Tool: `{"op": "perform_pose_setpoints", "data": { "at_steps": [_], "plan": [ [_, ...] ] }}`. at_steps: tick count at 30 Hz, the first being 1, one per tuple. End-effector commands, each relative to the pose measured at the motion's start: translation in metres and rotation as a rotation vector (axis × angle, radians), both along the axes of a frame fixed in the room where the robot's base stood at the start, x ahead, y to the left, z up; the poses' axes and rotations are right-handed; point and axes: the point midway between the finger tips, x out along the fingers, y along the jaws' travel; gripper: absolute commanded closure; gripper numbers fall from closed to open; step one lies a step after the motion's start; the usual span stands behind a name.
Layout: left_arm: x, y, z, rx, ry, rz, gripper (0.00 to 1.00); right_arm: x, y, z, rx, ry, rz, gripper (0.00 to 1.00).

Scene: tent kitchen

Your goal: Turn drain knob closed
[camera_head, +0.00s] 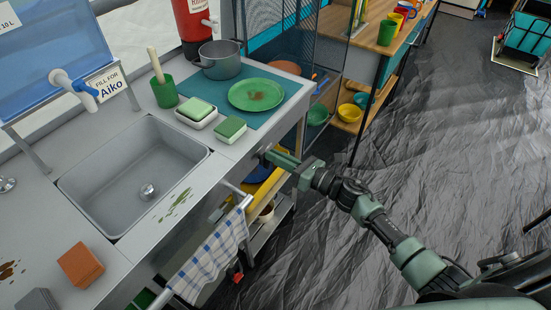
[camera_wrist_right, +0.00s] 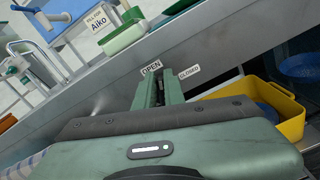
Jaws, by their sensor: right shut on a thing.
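The drain knob is on the front edge of the steel sink counter, mostly hidden by my right gripper (camera_head: 272,155). A small dark part of the knob (camera_head: 262,152) shows at the fingertips in the head view. In the right wrist view my gripper fingers (camera_wrist_right: 158,90) reach up to the counter front and are shut on the knob. An OPEN label (camera_wrist_right: 151,67) is just above the fingers, and a CLOSED label (camera_wrist_right: 189,72) is to their right. I cannot tell the knob's exact angle. The sink (camera_head: 135,170) has a round drain (camera_head: 148,191) at its bottom.
A towel (camera_head: 210,262) hangs on a rail below the counter. A yellow bin (camera_wrist_right: 283,115) sits under it. A green sponge (camera_head: 230,128), a green plate (camera_head: 256,95) and a pot (camera_head: 220,62) stand on the counter. The dark floor at right is mostly free.

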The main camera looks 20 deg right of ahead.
Motion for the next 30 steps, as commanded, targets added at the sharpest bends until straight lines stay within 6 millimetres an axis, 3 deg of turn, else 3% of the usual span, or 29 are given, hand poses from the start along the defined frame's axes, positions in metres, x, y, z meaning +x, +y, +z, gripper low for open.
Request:
{"op": "perform_pose_setpoints", "data": {
  "at_steps": [30],
  "plan": [
    [0.0,0.0,-0.007,0.0,0.0,0.0,0.64,0.01,-0.013,-0.018,0.748,0.586,-0.001,1.0]
  ]
}}
